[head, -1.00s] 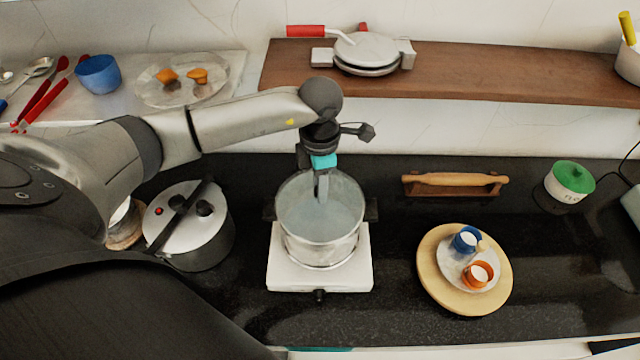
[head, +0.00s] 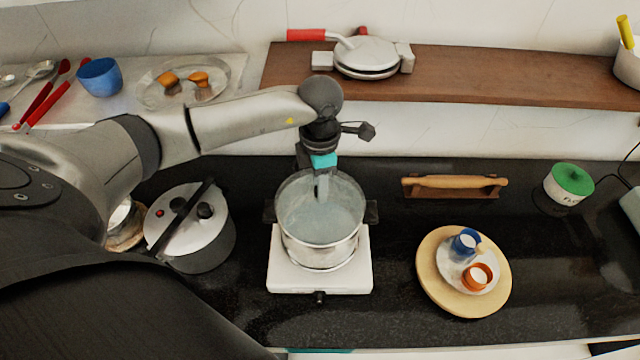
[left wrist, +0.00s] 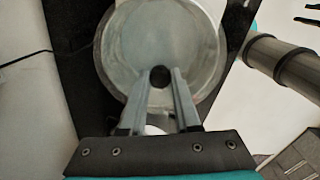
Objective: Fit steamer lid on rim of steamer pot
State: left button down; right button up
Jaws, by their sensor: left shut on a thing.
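The steamer pot (head: 322,252) is silver with dark side handles and stands on a white burner. A round, see-through glass lid (head: 338,212) covers its mouth and looks level; I cannot tell whether its edge touches the rim all round. My left gripper (head: 322,194) points down over the middle of the lid. In the left wrist view, its fingers (left wrist: 160,80) are shut on the lid's black knob (left wrist: 160,77), with the glass lid (left wrist: 160,35) spread beneath. My right gripper is out of view.
The white burner (head: 285,278) sits near the counter's front. A lidded pressure cooker (head: 210,245) stands to its left, under my arm. A wooden board (head: 435,285) with two small cups is to the right. A rolling pin (head: 455,182) lies behind; bare counter separates them.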

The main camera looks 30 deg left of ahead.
pick_arm(q)
jog(key=shift+f, duration=0.15)
jog(key=shift+f+b, duration=0.25)
jog(key=shift+b, duration=0.2)
jog(key=shift+f, duration=0.1)
dwell(0.5)
jog(key=shift+f+b, duration=0.2)
jog(key=shift+b, duration=0.15)
grip_release()
dwell(0.7)
jog(key=shift+r, duration=0.15)
